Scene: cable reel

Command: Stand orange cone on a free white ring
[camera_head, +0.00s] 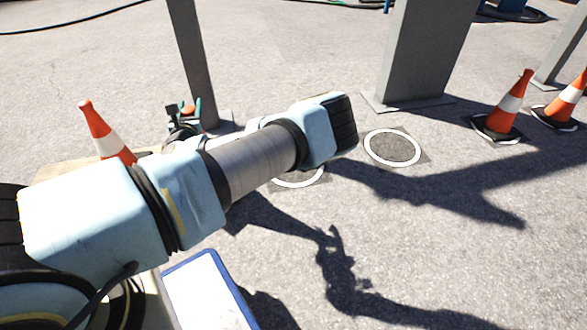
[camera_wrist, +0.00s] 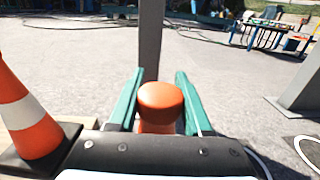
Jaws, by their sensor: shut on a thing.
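My gripper (camera_wrist: 160,84) is shut on the top of an orange cone (camera_wrist: 160,100), with a green finger on each side. In the head view, my gripper (camera_head: 187,112) and a bit of orange show behind my arm; the held cone's lower part and base are hidden. A second orange cone (camera_head: 97,122) with a white band stands to the left, and it also shows in the wrist view (camera_wrist: 26,112). One free white ring (camera_head: 392,131) lies on the ground right of my arm. Another white ring (camera_head: 298,184) is partly hidden by my arm and looks empty where visible.
Two more cones (camera_head: 508,104) (camera_head: 568,98) stand at the right, with bits of white around their bases. A grey post (camera_head: 194,60) stands just behind my gripper, and a wide pillar (camera_head: 420,50) behind the free ring. A wooden surface (camera_head: 58,168) lies at left. A blue-edged panel (camera_head: 205,290) is in front.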

